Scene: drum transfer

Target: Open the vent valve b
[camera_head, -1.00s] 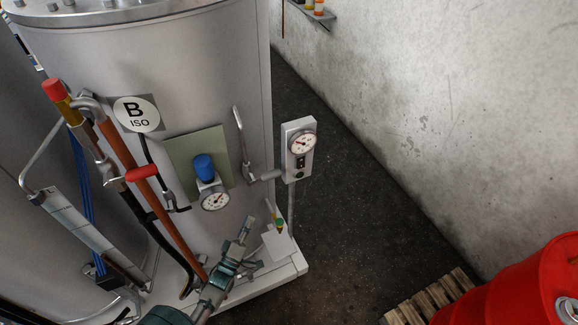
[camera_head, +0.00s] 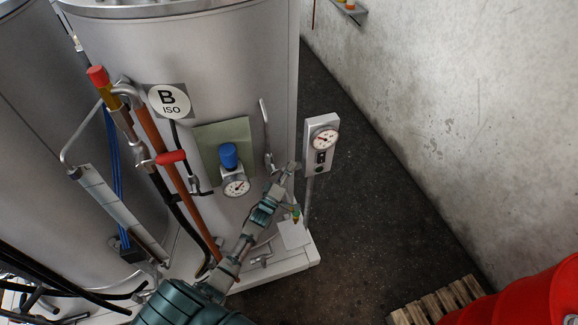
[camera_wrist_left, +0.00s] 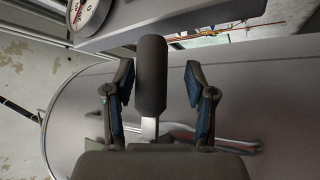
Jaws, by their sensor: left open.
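Tank B (camera_head: 215,75) carries a round "B ISO" sign (camera_head: 169,101). A bent metal pipe (camera_head: 266,130) runs down its right side to a valve beside the gauge box (camera_head: 312,165). My left gripper (camera_head: 291,168) reaches up to this spot and hides most of the valve in the head view. In the left wrist view a dark grey rounded handle (camera_wrist_left: 151,75) stands between the open fingers of my left gripper (camera_wrist_left: 158,68). The handle is nearer the left finger, with a gap to the right one. No label on the handle is readable. My right gripper is out of view.
A red-handled valve (camera_head: 171,158) and a blue-capped gauge (camera_head: 235,187) are on the tank's front. A red drum (camera_head: 535,295) and a wooden pallet (camera_head: 438,303) are at lower right. Dark floor (camera_head: 375,200) is clear between tank and wall.

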